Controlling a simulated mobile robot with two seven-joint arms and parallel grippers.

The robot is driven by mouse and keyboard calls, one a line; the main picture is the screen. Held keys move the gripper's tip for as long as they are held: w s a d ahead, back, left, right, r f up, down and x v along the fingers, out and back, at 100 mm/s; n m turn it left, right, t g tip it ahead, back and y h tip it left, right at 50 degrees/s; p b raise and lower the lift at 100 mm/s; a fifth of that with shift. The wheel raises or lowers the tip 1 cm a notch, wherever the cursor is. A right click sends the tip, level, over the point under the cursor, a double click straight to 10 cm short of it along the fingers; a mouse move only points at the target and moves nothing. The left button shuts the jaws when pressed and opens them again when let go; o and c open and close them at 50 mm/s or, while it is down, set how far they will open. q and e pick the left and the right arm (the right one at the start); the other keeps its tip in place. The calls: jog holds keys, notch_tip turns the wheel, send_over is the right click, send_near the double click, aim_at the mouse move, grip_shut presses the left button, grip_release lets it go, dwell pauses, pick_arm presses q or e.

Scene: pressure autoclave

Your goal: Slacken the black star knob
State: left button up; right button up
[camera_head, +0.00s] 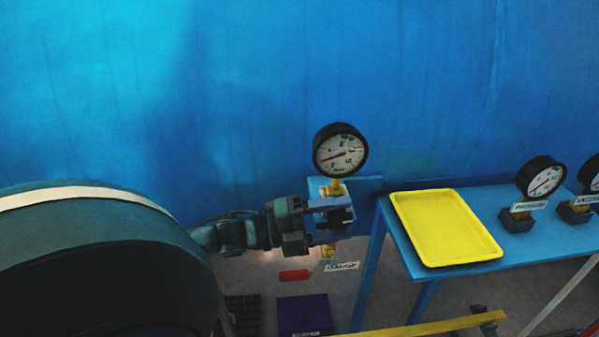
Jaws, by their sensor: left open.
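My left gripper (343,218) reaches in from the left at the middle of the view. It is open, with one finger above and one below a small dark part (341,215) under the pressure gauge. This dark part looks like the black star knob, but the fingers and shadow hide its shape. I cannot tell whether the fingers touch it. The black-rimmed gauge (340,151) with a white dial stands on a brass stem (334,187) just above the gripper. More brass (328,251) shows below the fingers. My right gripper is not in view.
A yellow tray (446,228) lies on a blue table (480,197) at right. More gauges (541,177) stand beside it. A white tag (342,266) and a red piece (294,276) are below the gripper. A purple box (304,315) and yellow bar (430,326) are lower down.

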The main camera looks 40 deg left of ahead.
pick_arm(q)
jog(key=v, duration=1.2)
jog(key=shift+p, duration=0.4)
jog(key=shift+s+a, duration=0.1)
jog(key=shift+s, duration=0.05)
